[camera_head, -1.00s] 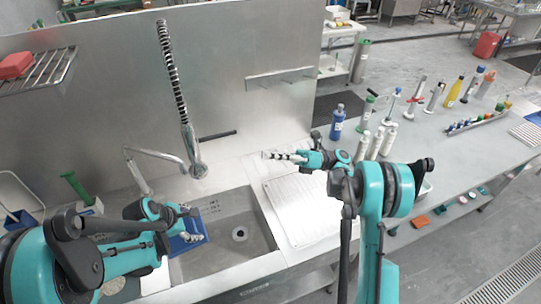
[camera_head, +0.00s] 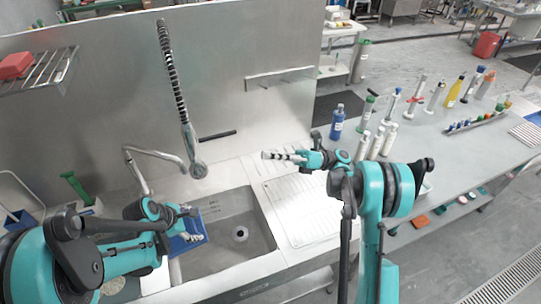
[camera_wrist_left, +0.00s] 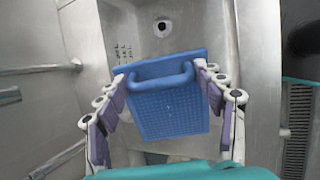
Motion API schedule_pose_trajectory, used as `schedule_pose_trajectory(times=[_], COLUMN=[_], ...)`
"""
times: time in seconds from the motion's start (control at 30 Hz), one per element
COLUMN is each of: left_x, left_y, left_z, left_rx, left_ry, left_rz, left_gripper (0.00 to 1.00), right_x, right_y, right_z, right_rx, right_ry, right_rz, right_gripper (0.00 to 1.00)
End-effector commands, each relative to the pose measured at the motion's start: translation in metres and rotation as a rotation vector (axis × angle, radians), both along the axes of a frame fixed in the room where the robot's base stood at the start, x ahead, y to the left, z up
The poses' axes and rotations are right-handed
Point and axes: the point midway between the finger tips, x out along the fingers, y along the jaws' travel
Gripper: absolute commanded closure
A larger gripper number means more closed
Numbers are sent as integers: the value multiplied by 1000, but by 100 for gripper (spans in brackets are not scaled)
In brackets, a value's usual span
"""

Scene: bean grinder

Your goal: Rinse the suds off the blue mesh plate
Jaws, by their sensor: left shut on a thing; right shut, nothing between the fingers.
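The blue mesh plate (camera_wrist_left: 168,110) has a raised loop handle (camera_wrist_left: 160,78) and fills the middle of the left wrist view. A few tiny pale specks show on it; I cannot tell whether they are suds. In the head view the plate (camera_head: 189,246) is partly covered by my left gripper (camera_head: 188,222). That gripper, also in the left wrist view (camera_wrist_left: 163,90), is shut on the plate, holding it over the left part of the sink (camera_head: 225,268). My right gripper (camera_head: 268,155) is shut and empty above the drainboard (camera_head: 300,205).
A curved faucet (camera_head: 150,154) stands behind the sink's left side, and a coiled spray hose (camera_head: 178,90) hangs with its head (camera_head: 198,170) behind the sink. Bottles such as a blue one (camera_head: 337,122) stand right of the drainboard. The sink's right half is clear.

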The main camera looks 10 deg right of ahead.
Motion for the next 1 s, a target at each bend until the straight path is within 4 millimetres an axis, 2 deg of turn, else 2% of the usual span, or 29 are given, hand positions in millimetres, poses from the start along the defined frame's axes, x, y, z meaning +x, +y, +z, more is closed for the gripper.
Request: schedule_pose_trajectory(times=[0.3,0.8,1.0], left_x=[-2,-35,-41], left_y=[2,24,28], left_z=[3,36,41], left_rx=[0,0,0], left_ry=[0,0,0], left_rz=[1,1,0], left_gripper=[65,65,65], right_x=[0,0,0], right_y=[0,0,0], right_z=[2,27,30], right_rx=[0,0,0], right_ry=[0,0,0], right_rz=[0,0,0], right_gripper=[100,100,100])
